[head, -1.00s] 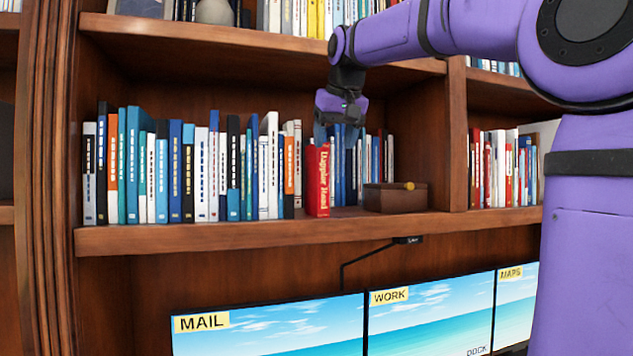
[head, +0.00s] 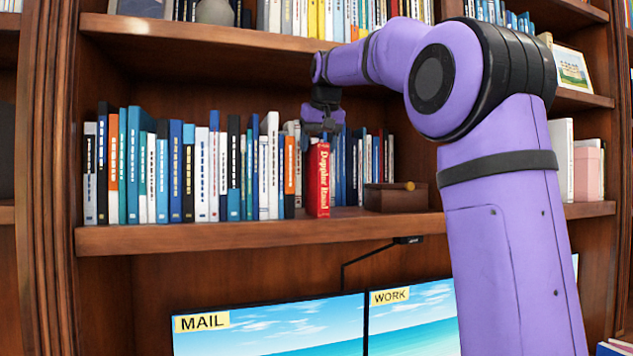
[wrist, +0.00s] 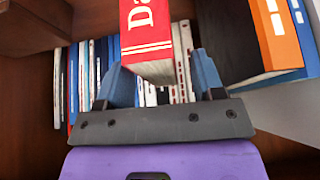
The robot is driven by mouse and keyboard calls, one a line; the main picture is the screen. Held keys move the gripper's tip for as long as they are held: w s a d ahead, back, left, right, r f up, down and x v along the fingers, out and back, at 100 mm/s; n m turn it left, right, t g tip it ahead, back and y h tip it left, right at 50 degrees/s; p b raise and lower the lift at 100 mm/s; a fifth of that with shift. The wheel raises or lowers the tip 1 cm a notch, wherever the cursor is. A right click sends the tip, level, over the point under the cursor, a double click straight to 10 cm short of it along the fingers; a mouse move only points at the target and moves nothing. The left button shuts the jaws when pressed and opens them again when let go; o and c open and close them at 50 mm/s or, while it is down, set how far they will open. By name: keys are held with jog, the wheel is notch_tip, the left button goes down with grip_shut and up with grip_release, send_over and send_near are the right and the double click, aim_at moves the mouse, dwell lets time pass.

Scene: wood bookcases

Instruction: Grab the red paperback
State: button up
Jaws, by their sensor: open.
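The red paperback (head: 318,181) stands upright on the middle shelf in the head view, its spine facing out, at the right end of a row of books. My gripper (head: 322,135) is just above its top edge. In the wrist view the red paperback (wrist: 146,30) shows its spine and pale page edge between the two blue fingers of my gripper (wrist: 165,78). The fingers are apart, one on each side of the book. I cannot tell whether either finger touches it.
Several books (head: 200,170) stand close on the left. More books (head: 370,165) stand behind and to the right. A brown box (head: 396,197) sits right of the paperback on the shelf (head: 250,232). An upper shelf (head: 200,35) overhangs. Monitors (head: 270,328) are below.

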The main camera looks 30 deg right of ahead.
jog(key=shift+w+d+f, duration=0.1)
jog(key=shift+w+f, duration=0.15)
jog(key=shift+w, duration=0.1)
jog(key=shift+w+f, duration=0.1)
jog(key=shift+f, duration=0.15)
jog(key=shift+f, duration=0.25)
dwell(0.4)
grip_shut()
